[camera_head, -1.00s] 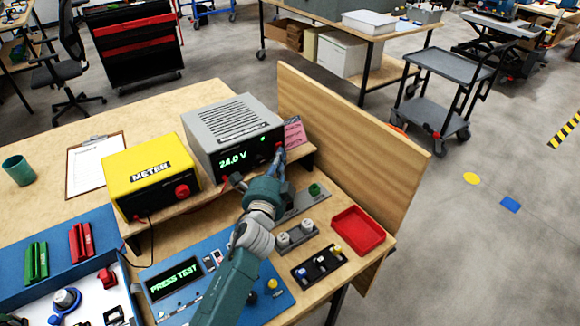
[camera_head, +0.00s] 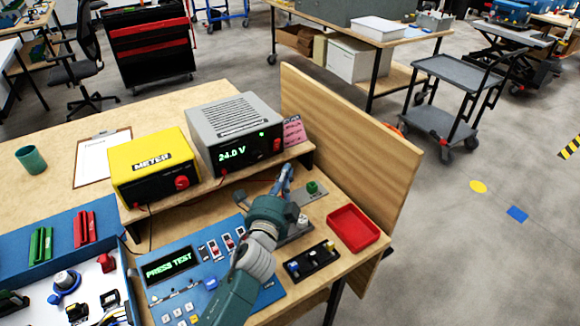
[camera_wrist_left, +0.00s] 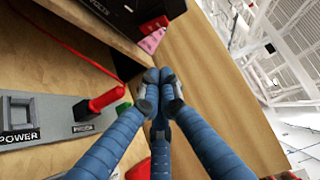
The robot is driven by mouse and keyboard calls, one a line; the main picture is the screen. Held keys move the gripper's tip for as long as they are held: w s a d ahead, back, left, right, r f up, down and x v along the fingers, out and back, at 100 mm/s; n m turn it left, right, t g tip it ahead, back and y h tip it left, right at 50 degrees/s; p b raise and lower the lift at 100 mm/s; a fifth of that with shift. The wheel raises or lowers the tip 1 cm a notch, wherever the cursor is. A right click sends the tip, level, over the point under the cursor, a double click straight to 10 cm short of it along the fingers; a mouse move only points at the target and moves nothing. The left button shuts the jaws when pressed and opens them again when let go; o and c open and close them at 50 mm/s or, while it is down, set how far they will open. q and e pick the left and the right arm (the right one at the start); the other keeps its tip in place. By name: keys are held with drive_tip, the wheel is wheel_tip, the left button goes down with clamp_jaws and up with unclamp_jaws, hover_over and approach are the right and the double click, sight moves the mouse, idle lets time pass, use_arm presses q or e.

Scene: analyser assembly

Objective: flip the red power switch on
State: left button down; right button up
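The red power switch (camera_head: 277,145) is on the right of the front of the grey power supply (camera_head: 232,127). The supply's display reads 24.0 V in green, and a small green light shows. The red switch also appears at the top of the left wrist view (camera_wrist_left: 152,28). My left gripper (camera_head: 286,170) is below and in front of the supply, apart from the switch. In the left wrist view its fingertips (camera_wrist_left: 158,84) are together with nothing visible between them. My right gripper is not in view.
The yellow meter (camera_head: 153,166) stands left of the supply on a wooden shelf. A blue panel (camera_head: 185,285) reads PRESS TEST. A red tray (camera_head: 354,228) and a black holder (camera_head: 311,262) lie to the right. A wooden board (camera_head: 345,150) edges the table. A grey plate (camera_wrist_left: 45,122) carries a red piece (camera_wrist_left: 107,98).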

use_arm(q)
drive_tip(key=s+a, duration=0.1)
drive_tip(key=s, duration=0.5)
drive_tip(key=shift+s+f+b, duration=0.15)
drive_tip(key=shift+f+b, duration=0.25)
drive_tip(key=shift+f, duration=0.05)
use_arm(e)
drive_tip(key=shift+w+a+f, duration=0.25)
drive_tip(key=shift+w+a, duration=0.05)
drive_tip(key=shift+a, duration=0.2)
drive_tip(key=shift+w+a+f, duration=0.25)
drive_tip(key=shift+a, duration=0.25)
